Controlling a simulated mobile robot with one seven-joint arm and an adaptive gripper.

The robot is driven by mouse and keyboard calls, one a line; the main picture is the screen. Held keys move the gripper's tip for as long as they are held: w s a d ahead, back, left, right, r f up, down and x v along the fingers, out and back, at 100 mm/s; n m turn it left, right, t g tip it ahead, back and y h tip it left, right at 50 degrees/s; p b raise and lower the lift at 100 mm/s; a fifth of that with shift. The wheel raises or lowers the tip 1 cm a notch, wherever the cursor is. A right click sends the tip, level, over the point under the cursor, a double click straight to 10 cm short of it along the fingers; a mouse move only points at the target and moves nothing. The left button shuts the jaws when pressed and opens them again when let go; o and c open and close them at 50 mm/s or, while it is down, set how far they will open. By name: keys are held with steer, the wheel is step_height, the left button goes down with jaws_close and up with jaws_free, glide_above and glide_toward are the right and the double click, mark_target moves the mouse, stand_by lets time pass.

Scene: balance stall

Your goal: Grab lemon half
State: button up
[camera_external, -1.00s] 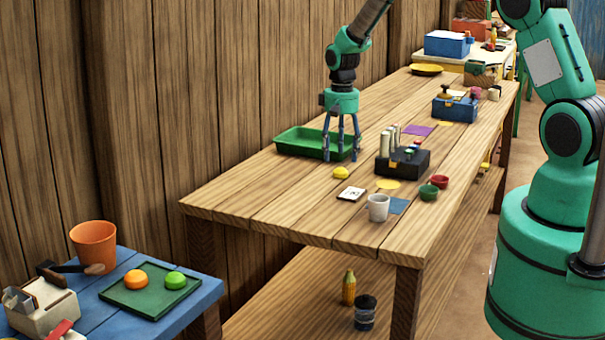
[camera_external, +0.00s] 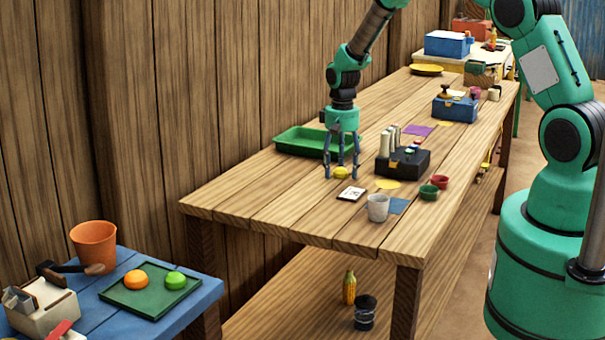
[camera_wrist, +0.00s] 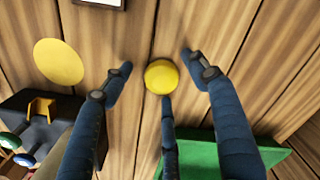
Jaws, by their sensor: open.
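The lemon half (camera_external: 341,173) is a small yellow dome on the wooden table. In the wrist view the lemon half (camera_wrist: 161,77) lies between my spread fingers, close to the tip of the middle one. My gripper (camera_external: 341,168) points straight down around it, with fingertips low near the tabletop. The wrist view shows my gripper (camera_wrist: 160,80) open, with three blue fingers apart and nothing held. I cannot tell whether the middle fingertip touches the lemon half.
A green tray (camera_external: 285,141) stands behind to the left. A black holder (camera_external: 412,161) with upright cylinders is to the right. A white card (camera_external: 351,194), a yellow disc (camera_external: 388,184) and a white cup (camera_external: 378,208) lie nearer the front. The front left tabletop is clear.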

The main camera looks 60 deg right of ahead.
mark_target(341, 169)
stand_by(0.5)
steer(key=c, duration=1.1)
steer(key=shift+r, duration=0.7)
step_height(341, 169, up, 2)
steer(key=shift+r+p, duration=0.2)
steer(key=shift+p, duration=0.25)
steer(key=s+a, duration=0.2)
steer(key=s, duration=0.2)
steer(key=s+a+p, duration=0.1)
steer(key=s+a, duration=0.2)
steer(key=s, duration=0.2)
steer(key=s+a+r, duration=0.1)
steer(key=s+a, duration=0.1)
steer(key=s, duration=0.3)
steer(key=shift+a+r, duration=0.1)
steer(key=shift+a, duration=0.15)
